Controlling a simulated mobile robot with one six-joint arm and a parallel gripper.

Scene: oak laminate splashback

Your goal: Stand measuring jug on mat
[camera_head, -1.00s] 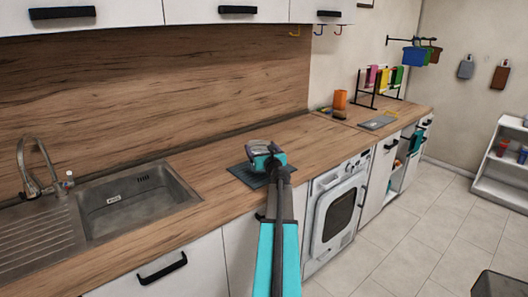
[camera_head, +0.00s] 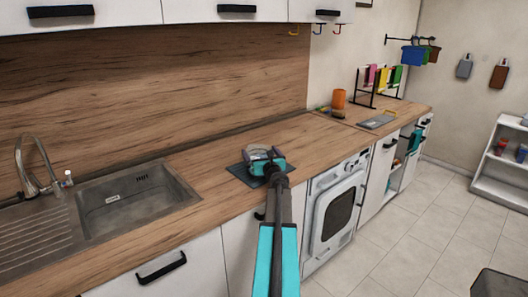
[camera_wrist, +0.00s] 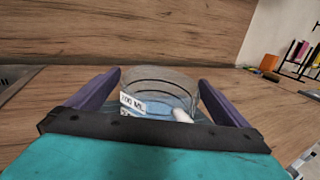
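The measuring jug (camera_wrist: 160,82) is clear, with a white volume label and a pale handle towards the camera. It looks upright in the wrist view. My gripper (camera_wrist: 160,77) has its two purple fingers spread wide on either side of the jug, with gaps visible beside it nearer the palm. Whether the fingertips touch it is hard to tell. The dark mat (camera_head: 238,170) lies on the wooden worktop, under my gripper (camera_head: 264,153) in the head view. The jug shows there only faintly between the fingers, and its base is hidden.
A steel sink (camera_head: 135,200) is to the left. A washing machine (camera_head: 335,210) is under the worktop to the right. Farther right are an orange container (camera_head: 339,98), a rack with coloured boards (camera_head: 383,80) and a grey tray (camera_head: 377,121). The worktop right of the mat is clear.

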